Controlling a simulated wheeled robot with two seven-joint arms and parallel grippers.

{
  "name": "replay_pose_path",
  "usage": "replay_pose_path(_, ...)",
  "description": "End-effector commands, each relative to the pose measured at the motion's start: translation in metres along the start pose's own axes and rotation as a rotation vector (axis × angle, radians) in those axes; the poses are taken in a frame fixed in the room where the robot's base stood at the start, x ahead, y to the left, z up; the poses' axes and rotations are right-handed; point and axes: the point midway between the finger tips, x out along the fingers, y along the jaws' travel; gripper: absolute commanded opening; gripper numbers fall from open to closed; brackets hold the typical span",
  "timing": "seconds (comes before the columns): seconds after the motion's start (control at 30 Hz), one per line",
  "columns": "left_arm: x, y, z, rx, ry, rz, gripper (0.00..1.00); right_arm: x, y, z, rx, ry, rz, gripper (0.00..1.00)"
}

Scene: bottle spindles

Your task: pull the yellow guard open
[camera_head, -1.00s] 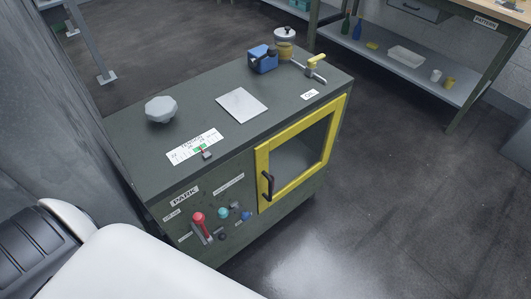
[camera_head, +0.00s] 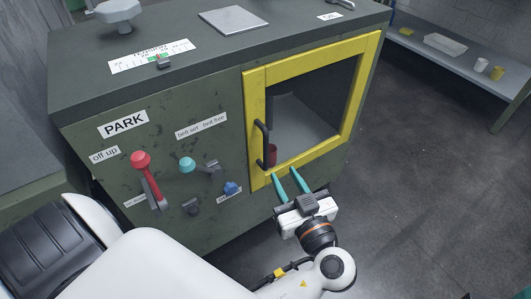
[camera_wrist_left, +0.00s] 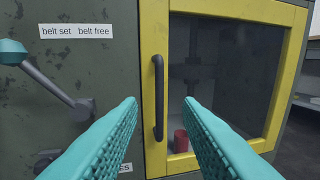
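The yellow guard (camera_head: 254,108) is a framed door with a clear pane on the front of the green cabinet, and it looks shut. Its black upright handle (camera_head: 262,145) is on the left side of the frame. My left gripper (camera_head: 289,184) is open and empty, just below and in front of the guard's lower edge in the head view. In the left wrist view the handle (camera_wrist_left: 159,97) stands between the two teal fingers (camera_wrist_left: 160,108), beyond their tips and apart from them. The right gripper is not in view.
Left of the guard are a red lever (camera_head: 148,178), a teal-knobbed lever (camera_head: 188,165) and a blue knob (camera_head: 232,188). A small red object (camera_wrist_left: 181,140) shows behind the pane. A shelf (camera_head: 450,62) stands at the right. The floor right of the cabinet is clear.

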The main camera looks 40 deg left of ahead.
Motion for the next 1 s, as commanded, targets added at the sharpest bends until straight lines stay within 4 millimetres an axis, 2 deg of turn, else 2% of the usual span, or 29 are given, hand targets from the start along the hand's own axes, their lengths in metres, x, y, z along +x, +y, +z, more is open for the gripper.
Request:
replay_pose_path(0.17,0.021,0.002,0.002,-0.011,-0.007,0.009,0.32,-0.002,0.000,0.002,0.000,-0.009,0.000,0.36)
replay_pose_path(0.4,0.070,0.002,0.001,-0.007,-0.008,0.006,0.32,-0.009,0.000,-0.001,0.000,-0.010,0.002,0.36)
replay_pose_path(0.6,0.102,0.002,0.001,-0.004,-0.005,0.004,0.32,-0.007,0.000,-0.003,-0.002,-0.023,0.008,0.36)
replay_pose_path(0.8,0.117,0.001,0.002,-0.004,-0.003,0.003,0.32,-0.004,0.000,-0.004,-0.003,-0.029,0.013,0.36)
replay_pose_path(1.0,0.118,0.002,0.002,-0.003,-0.002,0.003,0.32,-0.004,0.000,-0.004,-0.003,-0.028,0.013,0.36)
